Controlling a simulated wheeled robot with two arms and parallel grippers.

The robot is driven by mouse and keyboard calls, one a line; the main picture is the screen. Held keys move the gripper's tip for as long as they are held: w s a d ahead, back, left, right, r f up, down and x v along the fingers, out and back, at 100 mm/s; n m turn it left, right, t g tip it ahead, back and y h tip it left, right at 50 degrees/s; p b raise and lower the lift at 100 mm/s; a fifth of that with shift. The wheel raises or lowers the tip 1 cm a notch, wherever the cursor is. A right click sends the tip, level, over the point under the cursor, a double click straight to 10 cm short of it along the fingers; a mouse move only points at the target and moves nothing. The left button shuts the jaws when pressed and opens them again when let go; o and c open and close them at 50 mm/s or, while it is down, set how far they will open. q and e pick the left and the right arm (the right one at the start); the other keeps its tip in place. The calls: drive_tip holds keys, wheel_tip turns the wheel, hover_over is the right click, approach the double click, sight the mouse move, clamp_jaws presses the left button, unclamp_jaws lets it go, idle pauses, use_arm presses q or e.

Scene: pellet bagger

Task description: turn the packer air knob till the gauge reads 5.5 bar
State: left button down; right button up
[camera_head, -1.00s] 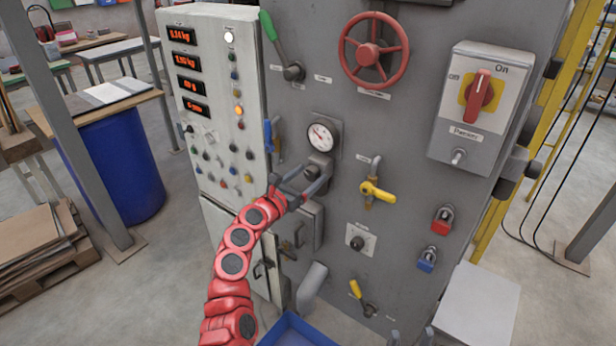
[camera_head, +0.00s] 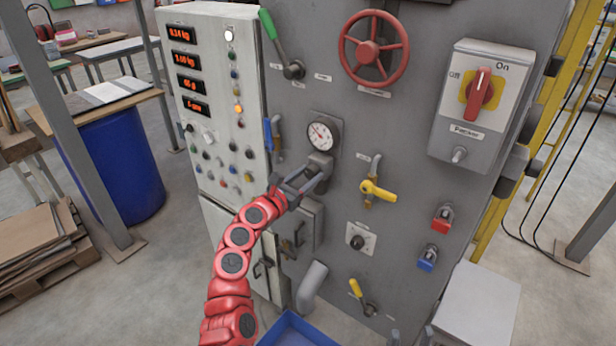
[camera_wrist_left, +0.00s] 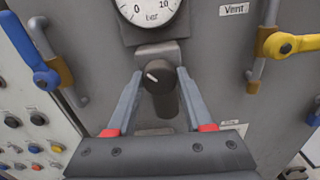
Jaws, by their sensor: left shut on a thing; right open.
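The round white air gauge (camera_head: 321,135) is on the grey machine front, with its needle pointing up-left; the exact reading is too small to tell. In the left wrist view only the gauge's lower part (camera_wrist_left: 150,8) shows, with "0", "10" and "bar", and no needle. The dark air knob (camera_wrist_left: 159,76), with a white pointer mark, sits on the regulator just below the gauge. My left gripper (camera_head: 318,172) is shut on the knob, one finger on each side; the fingers also show in the left wrist view (camera_wrist_left: 160,84). My right gripper is out of view.
A blue-handled valve (camera_head: 268,135) is left of the gauge and a yellow-handled valve (camera_head: 377,190) to its right. A red handwheel (camera_head: 374,50) is above.

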use_arm(q)
drive_tip(key=m+b, duration=0.2)
drive_tip(key=m, duration=0.2)
drive_tip(key=shift+f, duration=0.2)
drive_tip(key=m+b, duration=0.2)
drive_tip(key=shift+m, duration=0.3)
drive_tip(key=m+b, duration=0.3)
drive_tip(key=shift+f+m, duration=0.1)
drive_tip(key=shift+m, duration=0.3)
drive_tip(key=shift+r+m+b, duration=0.2)
drive_tip(key=shift+m+b, duration=1.55)
drive_tip(key=shift+m, duration=0.15)
drive_tip(key=shift+c, duration=1.5)
unclamp_jaws()
